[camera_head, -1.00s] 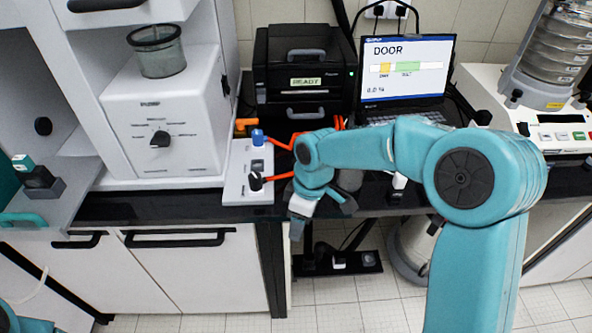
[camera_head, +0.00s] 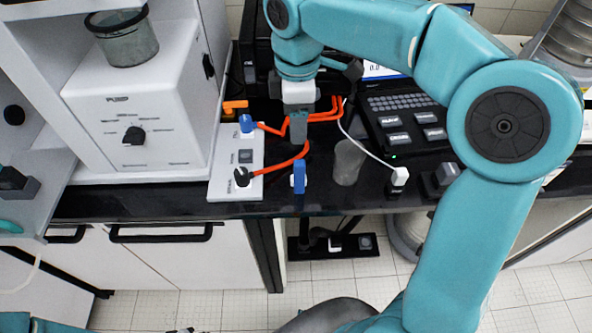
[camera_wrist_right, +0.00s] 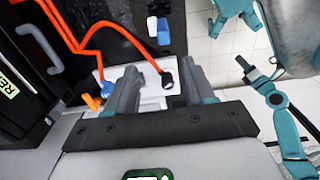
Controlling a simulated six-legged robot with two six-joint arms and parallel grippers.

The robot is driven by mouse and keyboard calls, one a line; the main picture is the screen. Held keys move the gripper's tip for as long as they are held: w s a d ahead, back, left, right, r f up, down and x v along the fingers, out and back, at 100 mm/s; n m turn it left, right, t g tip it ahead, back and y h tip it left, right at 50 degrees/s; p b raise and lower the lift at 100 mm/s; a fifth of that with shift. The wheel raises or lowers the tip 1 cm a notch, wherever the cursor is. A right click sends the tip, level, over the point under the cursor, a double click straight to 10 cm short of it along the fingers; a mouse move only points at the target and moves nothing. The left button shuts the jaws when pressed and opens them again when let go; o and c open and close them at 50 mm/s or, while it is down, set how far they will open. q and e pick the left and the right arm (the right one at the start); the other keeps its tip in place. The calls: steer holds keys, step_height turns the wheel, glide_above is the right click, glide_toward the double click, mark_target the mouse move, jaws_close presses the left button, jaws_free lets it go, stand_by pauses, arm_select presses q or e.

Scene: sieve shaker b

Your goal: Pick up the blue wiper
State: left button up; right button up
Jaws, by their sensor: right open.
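My left gripper is not clearly visible.
The white panel (camera_head: 222,185) carries a blue plug (camera_head: 247,124) and a black plug with orange cables (camera_head: 275,130). A grey cup (camera_head: 348,162) stands right of the wiper, and a white plug (camera_head: 399,177) farther right. Floor lies beyond the front edge.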

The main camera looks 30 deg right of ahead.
glide_above(299, 171)
steer(key=d, duration=0.1)
step_height(299, 171, down, 8)
steer(key=shift+w+r, duration=0.1)
steer(key=shift+r, duration=0.15)
steer(key=f, duration=0.1)
steer(key=w+f, duration=0.1)
steer(key=shift+a+f, duration=0.35)
steer(key=shift+a, duration=0.05)
steer(key=f, duration=0.4)
steer(key=shift+s+d+f, duration=0.15)
steer(key=shift+d+f, duration=0.15)
steer(key=shift+a+f, duration=0.1)
steer(key=shift+f, duration=0.1)
steer(key=shift+s+r, duration=0.1)
steer(key=shift+s, duration=0.1)
steer(key=c, duration=0.4)
jaws_close()
